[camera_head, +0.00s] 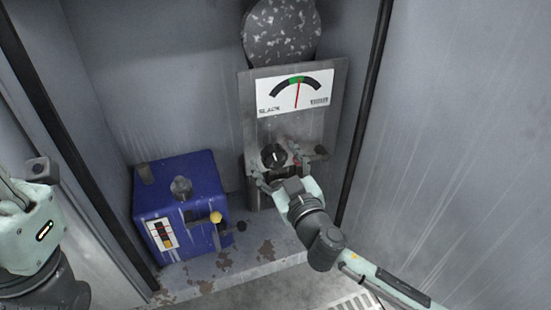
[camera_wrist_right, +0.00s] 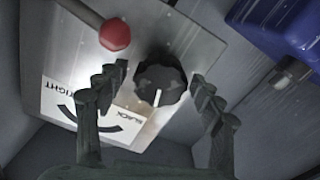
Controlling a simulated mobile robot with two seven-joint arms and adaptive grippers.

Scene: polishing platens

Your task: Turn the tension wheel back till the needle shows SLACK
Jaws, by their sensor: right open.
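The tension wheel, a black knob, is on the grey upright plate in the head view (camera_head: 274,155) and the wrist view (camera_wrist_right: 160,82). A white line on its face points to the bottom of the wrist picture. Above it in the head view is the white gauge (camera_head: 294,94) with SLACK at its left end. The red needle (camera_head: 297,95) stands nearly upright, at the green middle band. My right gripper (camera_head: 279,173) is open, its fingers (camera_wrist_right: 160,74) either side of the wheel with gaps showing. My left arm is at the left edge; its fingers are not clear.
A red ball-ended lever (camera_wrist_right: 115,35) sits close beside the wheel and one right finger. A blue box (camera_head: 181,205) with a yellow knob (camera_head: 215,217) stands left of the plate on a rust-spotted ledge (camera_head: 262,250). Grey walls enclose the bay closely.

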